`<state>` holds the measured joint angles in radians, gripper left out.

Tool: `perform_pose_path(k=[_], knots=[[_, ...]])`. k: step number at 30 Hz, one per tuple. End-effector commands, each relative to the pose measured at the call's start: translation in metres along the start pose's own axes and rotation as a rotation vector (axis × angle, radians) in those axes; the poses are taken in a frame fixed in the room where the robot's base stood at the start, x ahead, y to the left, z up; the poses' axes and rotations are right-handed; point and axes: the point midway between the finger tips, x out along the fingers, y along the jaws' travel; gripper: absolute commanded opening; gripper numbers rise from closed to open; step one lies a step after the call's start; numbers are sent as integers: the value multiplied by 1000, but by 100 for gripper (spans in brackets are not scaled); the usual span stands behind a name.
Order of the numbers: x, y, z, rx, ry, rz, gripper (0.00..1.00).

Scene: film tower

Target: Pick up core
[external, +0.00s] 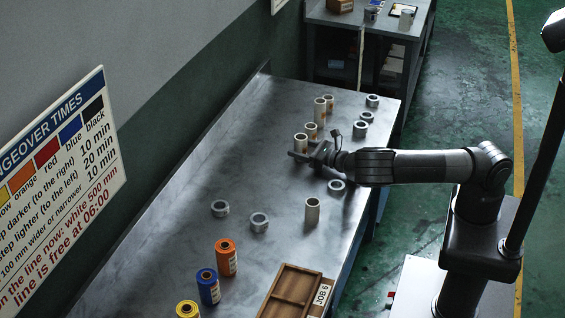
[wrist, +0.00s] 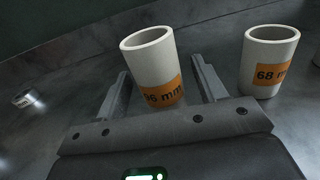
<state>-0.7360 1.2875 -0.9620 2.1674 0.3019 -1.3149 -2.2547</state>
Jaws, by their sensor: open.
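A pale upright core with an orange label reading about "96 mm" (wrist: 150,62) stands on the table in the wrist view. It also shows in the external view (external: 300,142), right by my gripper (external: 298,155). In the wrist view my gripper (wrist: 159,68) is open, with one finger to each side of this core. I see no clear contact, and the fingers cover none of its rim. A second core labelled "68 mm" (wrist: 268,60) stands to the right, outside the fingers; it appears just behind in the external view (external: 311,131).
Two more cores (external: 320,110) stand farther back, and one core (external: 312,210) stands nearer. Several grey rings (external: 259,222) lie about the metal table (external: 180,220). Orange (external: 226,260), blue and yellow rolls and a wooden tray (external: 273,298) are in front. A wall runs along the left.

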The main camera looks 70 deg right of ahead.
Motion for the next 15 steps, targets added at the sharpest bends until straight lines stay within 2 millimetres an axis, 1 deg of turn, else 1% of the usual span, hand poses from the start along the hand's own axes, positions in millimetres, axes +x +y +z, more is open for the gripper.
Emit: perform_pose_path(k=[5,15], knots=[[0,0,0,0,0,0,64],[0,0,0,0,0,0,37]])
